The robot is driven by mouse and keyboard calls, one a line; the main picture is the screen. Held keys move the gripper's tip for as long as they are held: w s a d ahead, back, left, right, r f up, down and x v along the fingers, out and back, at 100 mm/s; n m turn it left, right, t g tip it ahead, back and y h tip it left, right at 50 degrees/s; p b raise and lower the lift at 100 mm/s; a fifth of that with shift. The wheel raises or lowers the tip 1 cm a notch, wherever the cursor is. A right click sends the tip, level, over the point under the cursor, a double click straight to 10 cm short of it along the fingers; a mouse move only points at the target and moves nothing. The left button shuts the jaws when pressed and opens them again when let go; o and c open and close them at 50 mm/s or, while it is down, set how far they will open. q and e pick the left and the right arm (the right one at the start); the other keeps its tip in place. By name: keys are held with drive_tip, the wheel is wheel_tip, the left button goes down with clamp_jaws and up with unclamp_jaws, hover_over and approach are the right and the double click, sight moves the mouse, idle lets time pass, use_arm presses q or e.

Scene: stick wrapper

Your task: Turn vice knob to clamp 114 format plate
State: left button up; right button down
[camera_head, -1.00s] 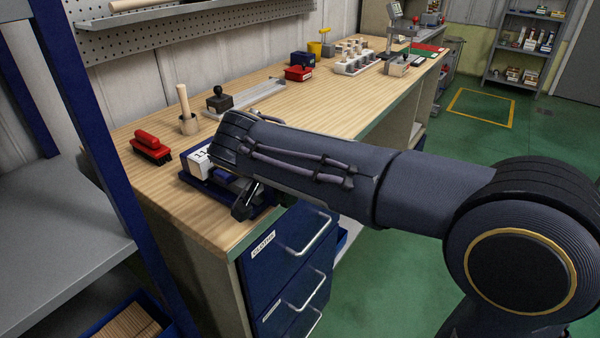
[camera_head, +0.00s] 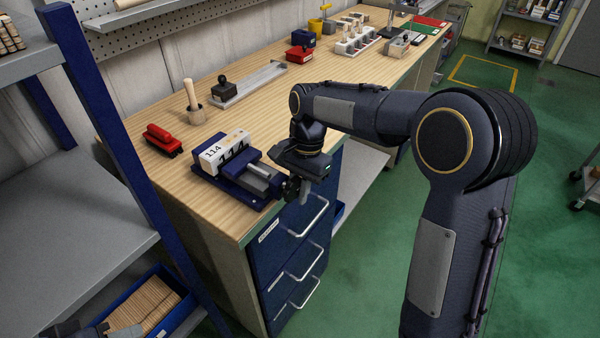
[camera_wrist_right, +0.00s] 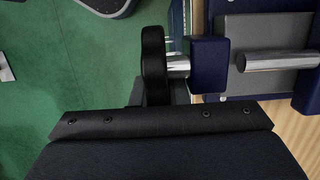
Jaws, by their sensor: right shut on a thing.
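The blue vice (camera_head: 240,180) sits at the near corner of the wooden bench, with its metal screw and slide towards the right. The white plate marked 114 (camera_head: 222,150) stands upright in the vice. My right gripper (camera_head: 296,190) is at the right end of the vice, at the black knob (camera_wrist_right: 153,62), and is shut on it. In the right wrist view the knob sits on a metal shaft leading to the blue vice body (camera_wrist_right: 209,62). The fingertips are mostly hidden in both views. Part of my left gripper (camera_head: 75,330) shows at the bottom left; its jaws cannot be made out.
Blue drawers (camera_head: 295,250) with handles lie below. A grey shelf (camera_head: 75,215) with a blue bin (camera_head: 150,305) stands at left.

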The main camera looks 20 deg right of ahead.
drive_tip(key=y+p, duration=0.1)
drive_tip(key=g+y+p, duration=0.2)
drive_tip(key=p, duration=0.1)
drive_tip(key=shift+s+a, duration=0.25)
drive_tip(key=shift+a, duration=0.05)
drive_tip(key=shift+s+a+f+g+y+p, duration=0.1)
drive_tip(key=shift+a+f+g+y+p, duration=0.1)
drive_tip(key=shift+g+y+p, duration=0.55)
drive_tip(key=shift+s+a+f+g+y+p, duration=0.15)
drive_tip(key=shift+g+y+p, duration=0.15)
drive_tip(key=shift+g+y, duration=0.2)
drive_tip(key=shift+s+a+g+y+p, duration=0.1)
drive_tip(key=shift+g+y+p, duration=0.25)
drive_tip(key=shift+y, duration=0.2)
drive_tip(key=shift+s+a+g+y+p, duration=0.2)
drive_tip(key=shift+a+g+y+p, duration=0.15)
drive_tip(key=shift+g+y, duration=0.45)
drive_tip(key=shift+f, duration=0.1)
drive_tip(key=c, duration=1.7)
unclamp_jaws()
drive_tip(key=shift+o, duration=1.3)
drive_tip(key=shift+s, duration=0.1)
drive_tip(key=shift+y, duration=0.3)
